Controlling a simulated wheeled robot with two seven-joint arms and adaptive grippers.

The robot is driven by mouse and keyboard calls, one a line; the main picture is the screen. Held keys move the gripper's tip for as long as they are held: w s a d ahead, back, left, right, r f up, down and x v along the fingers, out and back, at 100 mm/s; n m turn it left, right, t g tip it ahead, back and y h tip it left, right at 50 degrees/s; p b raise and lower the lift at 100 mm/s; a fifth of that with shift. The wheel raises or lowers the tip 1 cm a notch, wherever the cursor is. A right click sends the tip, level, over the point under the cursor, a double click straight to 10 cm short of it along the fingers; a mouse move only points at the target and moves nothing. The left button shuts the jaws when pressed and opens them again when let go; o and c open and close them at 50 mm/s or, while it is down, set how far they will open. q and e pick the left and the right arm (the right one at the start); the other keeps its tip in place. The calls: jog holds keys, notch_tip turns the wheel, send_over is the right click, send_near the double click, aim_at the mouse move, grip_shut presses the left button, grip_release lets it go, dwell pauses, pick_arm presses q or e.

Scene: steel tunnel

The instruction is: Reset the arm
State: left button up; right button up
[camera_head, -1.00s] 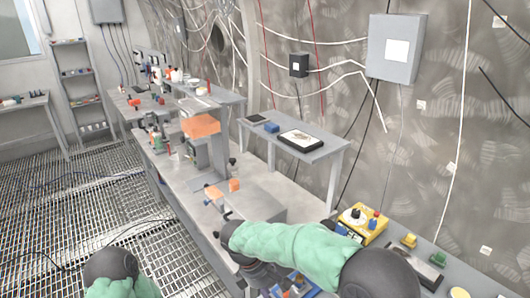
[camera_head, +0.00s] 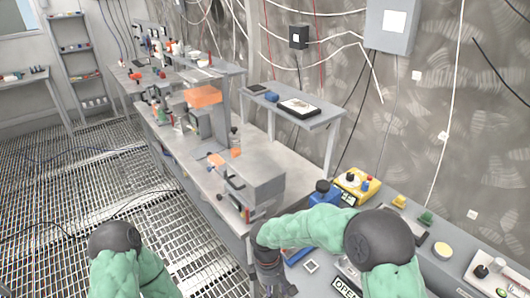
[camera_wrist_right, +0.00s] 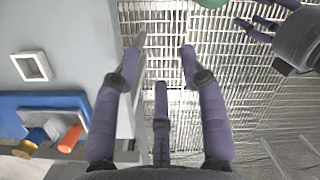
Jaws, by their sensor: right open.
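My right arm (camera_head: 320,228), in a green sleeve with dark joints, reaches in at the lower right of the head view. Its forearm ends at the bench's front edge, with the dark gripper (camera_head: 270,278) hanging down, partly cut off. In the right wrist view my right gripper (camera_wrist_right: 163,55) has its purple fingers spread, with nothing between them, above the grated floor. My left arm (camera_head: 118,260) is at the lower left of the head view; its hand is out of that frame. Purple fingers, seemingly of my left gripper (camera_wrist_right: 255,28), show at the wrist view's upper right.
A blue tray (camera_wrist_right: 65,102) lies left of the right gripper. A small table (camera_head: 322,118) stands by the wall. The grated floor (camera_head: 60,205) is largely free.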

jog(key=s+d+f+m+t+y, duration=0.1)
jog(key=s+d+f+m+y, duration=0.1)
jog(key=s+f+m, duration=0.5)
jog(key=s+d+f+m+t+y, duration=0.1)
jog(key=s+d+f+m+y, duration=0.2)
jog(key=f, duration=0.9)
jog(key=s+d+m, duration=0.2)
jog(key=s+m, duration=0.2)
jog(key=m, duration=0.2)
jog(key=shift+s+y, duration=0.3)
jog(key=shift+s, duration=0.05)
